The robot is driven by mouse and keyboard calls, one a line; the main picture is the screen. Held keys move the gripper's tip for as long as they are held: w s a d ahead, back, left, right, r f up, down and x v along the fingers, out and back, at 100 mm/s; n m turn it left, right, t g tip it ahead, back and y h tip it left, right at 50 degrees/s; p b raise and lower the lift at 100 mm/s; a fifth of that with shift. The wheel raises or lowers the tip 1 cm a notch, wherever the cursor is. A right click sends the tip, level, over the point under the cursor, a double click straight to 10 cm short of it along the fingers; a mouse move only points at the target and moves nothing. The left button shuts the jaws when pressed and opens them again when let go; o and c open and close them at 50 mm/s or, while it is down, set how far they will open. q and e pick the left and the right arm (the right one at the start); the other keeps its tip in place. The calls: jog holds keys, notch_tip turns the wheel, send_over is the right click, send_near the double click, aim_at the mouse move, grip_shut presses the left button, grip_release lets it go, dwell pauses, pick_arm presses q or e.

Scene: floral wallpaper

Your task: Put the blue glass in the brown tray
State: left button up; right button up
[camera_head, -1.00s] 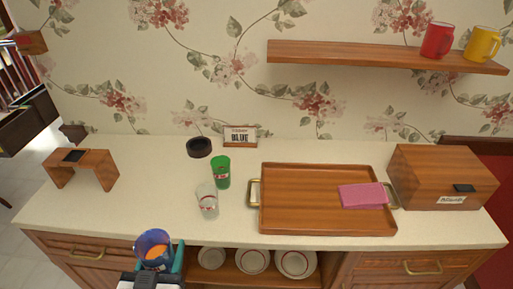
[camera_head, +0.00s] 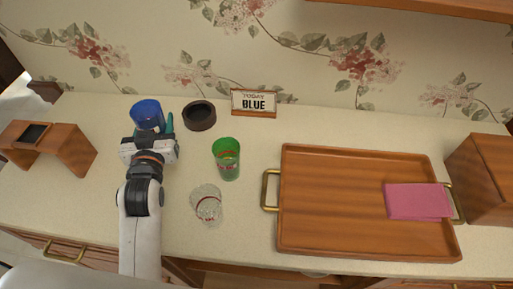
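The blue glass (camera_head: 147,114) is upright at the back left, at the far end of my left gripper (camera_head: 150,132). The gripper's teal fingers are at the glass and appear shut on it. The gripper body hides the lower part of the glass, so I cannot tell whether it touches the counter. The brown tray (camera_head: 330,247) lies on the counter to the right, with brass handles and a folded pink cloth (camera_head: 417,201) at its right side. My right gripper is not in view.
A green glass (camera_head: 226,160) and a clear glass (camera_head: 207,204) stand between my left arm and the tray. A dark round dish (camera_head: 199,116) and a "TODAY BLUE" sign (camera_head: 254,102) are behind. A wooden stand (camera_head: 70,150) is left, a wooden box (camera_head: 482,180) right.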

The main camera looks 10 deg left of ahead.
pick_arm(q)
jog(key=shift+s+r, duration=0.1)
jog(key=shift+s, duration=0.1)
notch_tip(320, 180, down, 10)
jog(key=shift+r, duration=0.1)
dwell(0.3)
jog(key=shift+f+b, duration=0.2)
jog(key=shift+b, duration=0.15)
jog(key=o, duration=1.2)
jog(key=shift+r, duration=0.15)
